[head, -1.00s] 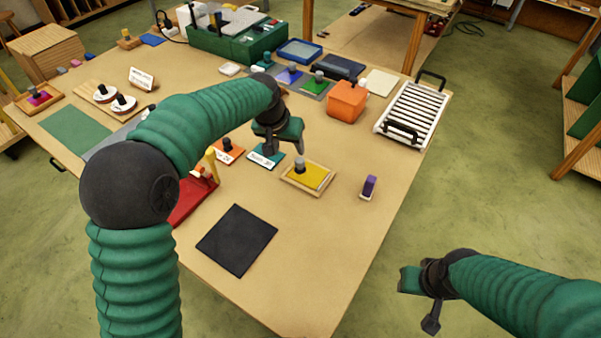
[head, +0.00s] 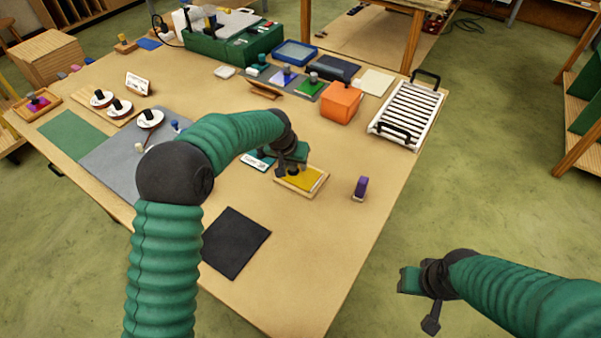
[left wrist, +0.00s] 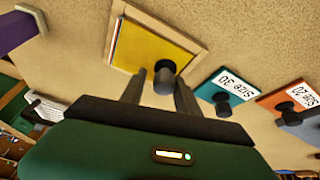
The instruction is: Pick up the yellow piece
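The yellow piece (head: 306,177) is a flat yellow plate lying in a shallow wooden frame tray (head: 317,190), right of the table's middle. Its dark grey knob (left wrist: 164,79) shows in the left wrist view, where the plate (left wrist: 148,48) also appears. My left gripper (head: 287,170) is over the plate's left part in the head view and hides the knob there. In the left wrist view its two fingers (left wrist: 158,93) are apart, one on each side of the knob; I cannot tell whether they touch it. My right gripper (head: 416,303) is open and empty, off the table.
A teal piece labelled "Size 30" (left wrist: 227,92) and an orange piece labelled "Size 20" (left wrist: 290,103) lie near the tray. A purple block (head: 361,186) stands to its right. A black mat (head: 236,243) lies in front. An orange box (head: 341,102) stands behind.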

